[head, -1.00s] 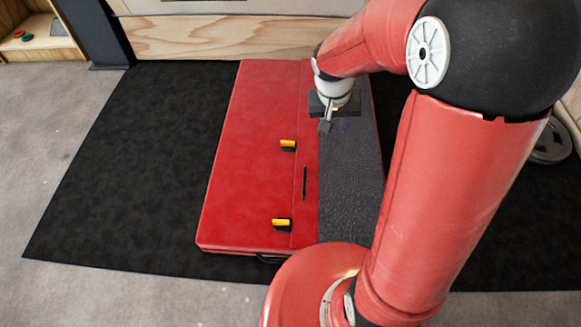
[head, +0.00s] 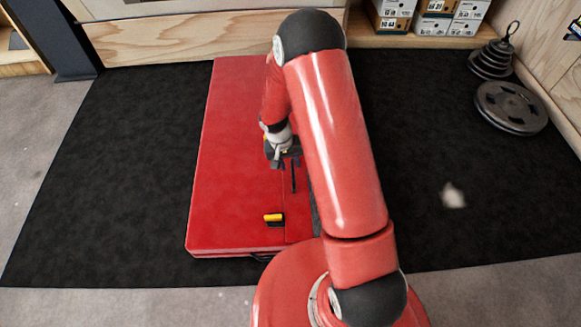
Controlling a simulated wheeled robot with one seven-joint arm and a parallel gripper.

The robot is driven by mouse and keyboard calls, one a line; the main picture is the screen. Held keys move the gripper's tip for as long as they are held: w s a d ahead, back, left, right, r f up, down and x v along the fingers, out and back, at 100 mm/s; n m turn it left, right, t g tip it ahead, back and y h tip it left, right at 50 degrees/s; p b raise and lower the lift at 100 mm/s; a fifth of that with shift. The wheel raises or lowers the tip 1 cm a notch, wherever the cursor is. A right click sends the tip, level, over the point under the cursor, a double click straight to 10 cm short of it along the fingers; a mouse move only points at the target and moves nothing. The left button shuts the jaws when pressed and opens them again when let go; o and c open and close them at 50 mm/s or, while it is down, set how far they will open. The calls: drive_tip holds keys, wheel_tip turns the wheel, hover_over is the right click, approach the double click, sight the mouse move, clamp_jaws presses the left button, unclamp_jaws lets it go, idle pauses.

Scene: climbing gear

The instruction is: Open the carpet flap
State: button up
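The red crash pad (head: 232,150) lies flat on the dark mat. Its grey carpet flap is almost wholly hidden behind my arm. Only a thin dark strip of the flap (head: 315,218) shows, so I cannot tell how it lies there. My gripper (head: 281,163) points down over the pad near the seam, beside a narrow black strap (head: 293,177). Its fingers are small and dark, and I cannot tell whether they are open or touch anything. A yellow and black buckle (head: 273,218) sits nearer to me; the farther buckle is hidden by my gripper.
The black floor mat (head: 130,160) is clear left of the pad. Weight plates (head: 512,107) and a stacked set of smaller ones (head: 491,60) stand at the right. A pale patch (head: 452,195) marks the mat. Boxes (head: 435,22) sit at the back by the wooden wall.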

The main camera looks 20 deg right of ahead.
drive_tip(key=shift+d+f, duration=0.25)
drive_tip(key=shift+f, duration=0.95)
clamp_jaws()
